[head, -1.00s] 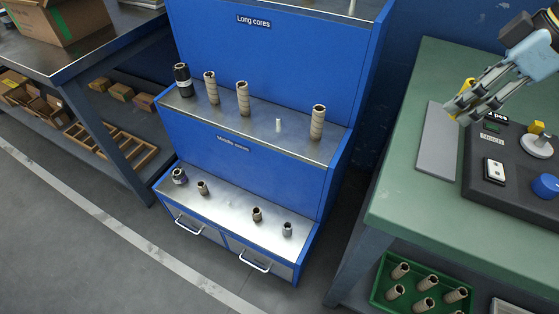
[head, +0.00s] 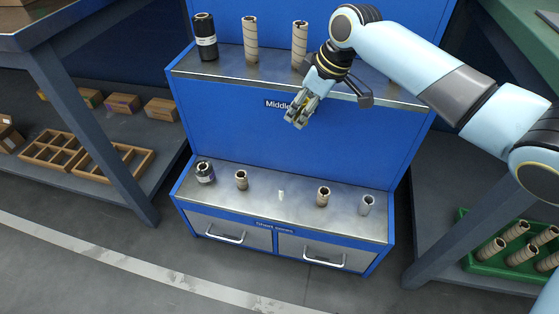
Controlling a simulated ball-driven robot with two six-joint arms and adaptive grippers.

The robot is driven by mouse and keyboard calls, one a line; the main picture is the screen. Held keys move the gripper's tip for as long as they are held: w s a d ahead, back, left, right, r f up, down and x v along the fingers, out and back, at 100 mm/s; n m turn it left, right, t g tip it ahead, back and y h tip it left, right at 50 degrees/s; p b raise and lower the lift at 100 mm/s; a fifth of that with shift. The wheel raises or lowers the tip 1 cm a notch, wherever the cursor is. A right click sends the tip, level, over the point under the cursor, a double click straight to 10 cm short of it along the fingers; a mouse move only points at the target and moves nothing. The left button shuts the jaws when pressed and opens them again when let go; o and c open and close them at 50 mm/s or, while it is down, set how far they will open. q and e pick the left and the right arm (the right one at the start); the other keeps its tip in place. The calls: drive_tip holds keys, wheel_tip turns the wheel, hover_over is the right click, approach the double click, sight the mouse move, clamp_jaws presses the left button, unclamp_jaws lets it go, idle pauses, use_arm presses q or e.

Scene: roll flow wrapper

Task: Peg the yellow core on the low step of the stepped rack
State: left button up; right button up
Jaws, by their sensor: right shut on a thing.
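The stepped rack (head: 240,120) is blue with metal step tops and stands in the middle of the head view. On its low step (head: 290,215) an empty short white peg (head: 281,195) stands in the middle, between two brown cores. My right gripper (head: 297,117) is in front of the riser above the low step, up and slightly right of that peg, pointing down. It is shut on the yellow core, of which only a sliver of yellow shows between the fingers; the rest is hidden. My left gripper is out of view.
On the low step stand a dark purple-banded core (head: 205,173), a brown core (head: 241,180), another brown core (head: 323,196) and a grey core (head: 367,205). Taller cores stand on the middle step. A green crate (head: 480,265) of cores is at right.

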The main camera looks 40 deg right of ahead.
drive_tip(key=a+f+b, duration=0.1)
drive_tip(key=f+b, duration=0.1)
drive_tip(key=f, duration=0.3)
drive_tip(key=a+f+b, duration=0.2)
drive_tip(key=f, duration=0.4)
drive_tip(key=a+f+b, duration=0.1)
drive_tip(key=f+b, duration=0.2)
drive_tip(key=f, duration=0.3)
drive_tip(key=shift+w+a+f, duration=0.2)
drive_tip(key=shift+w+a, duration=0.1)
drive_tip(key=shift+w, duration=0.1)
wheel_tip(320, 180, down, 4)
drive_tip(key=b, duration=0.4)
drive_tip(key=shift+f+b, duration=0.3)
drive_tip(key=shift+b, duration=0.1)
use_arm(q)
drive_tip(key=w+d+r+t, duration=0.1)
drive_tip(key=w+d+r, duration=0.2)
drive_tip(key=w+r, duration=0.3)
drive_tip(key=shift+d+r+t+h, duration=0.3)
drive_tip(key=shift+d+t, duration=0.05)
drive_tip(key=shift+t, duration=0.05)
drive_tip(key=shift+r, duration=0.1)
use_arm(e)
drive_tip(key=shift+r+p, duration=0.1)
drive_tip(key=shift+p, duration=0.25)
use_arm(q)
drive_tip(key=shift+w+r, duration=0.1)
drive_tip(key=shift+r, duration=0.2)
